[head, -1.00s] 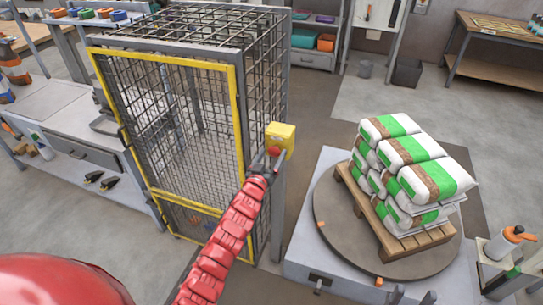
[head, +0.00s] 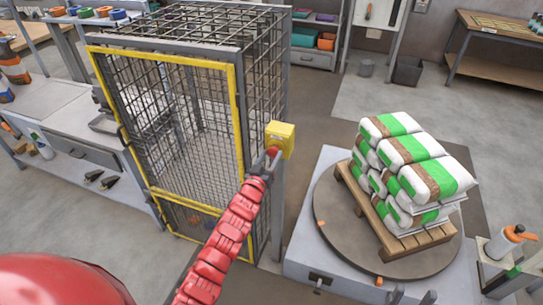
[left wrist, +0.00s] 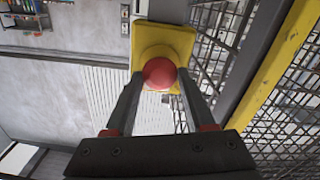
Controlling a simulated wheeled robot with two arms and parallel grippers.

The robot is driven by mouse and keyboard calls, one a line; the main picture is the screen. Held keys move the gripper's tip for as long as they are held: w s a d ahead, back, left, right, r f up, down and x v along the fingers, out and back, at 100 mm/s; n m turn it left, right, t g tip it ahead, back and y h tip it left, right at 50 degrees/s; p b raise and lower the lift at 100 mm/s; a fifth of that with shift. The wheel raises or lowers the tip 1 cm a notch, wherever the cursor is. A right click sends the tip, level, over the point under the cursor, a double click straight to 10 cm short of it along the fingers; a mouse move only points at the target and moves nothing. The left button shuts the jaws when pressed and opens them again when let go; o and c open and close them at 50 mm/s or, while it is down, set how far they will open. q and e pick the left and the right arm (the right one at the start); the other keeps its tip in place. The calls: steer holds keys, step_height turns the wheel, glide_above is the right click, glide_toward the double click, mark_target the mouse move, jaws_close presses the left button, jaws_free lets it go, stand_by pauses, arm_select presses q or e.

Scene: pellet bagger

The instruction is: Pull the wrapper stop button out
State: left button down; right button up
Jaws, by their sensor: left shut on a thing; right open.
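The red wrapper stop button (head: 272,151) sits on the front of a yellow box (head: 281,138) on a grey post beside the mesh cage. In the left wrist view the round button (left wrist: 160,73) stands out from the yellow box face (left wrist: 178,37). My left gripper (head: 268,157) is at the button. In the left wrist view its two fingers hold the button's left and right sides. Whether the button is pressed in or out is hard to tell.
The mesh cage with a yellow-framed door (head: 238,110) stands left of the post. To the right, a round turntable (head: 335,238) carries a wooden pallet (head: 384,222) with stacked bags (head: 413,160). A workbench (head: 60,100) stands at the left.

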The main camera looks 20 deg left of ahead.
arm_select(q)
steer(key=c, duration=0.6)
jaws_free()
steer(key=shift+f, duration=0.2)
steer(key=o, duration=0.4)
steer(key=shift+s+r, duration=0.2)
steer(key=shift+c, duration=0.2)
steer(key=shift+f, duration=0.1)
steer(key=s+b, duration=0.2)
steer(key=s, duration=1.5)
steer(key=shift+s+a+b, duration=0.15)
steer(key=shift+a+b, duration=0.15)
steer(key=shift+b, duration=0.1)
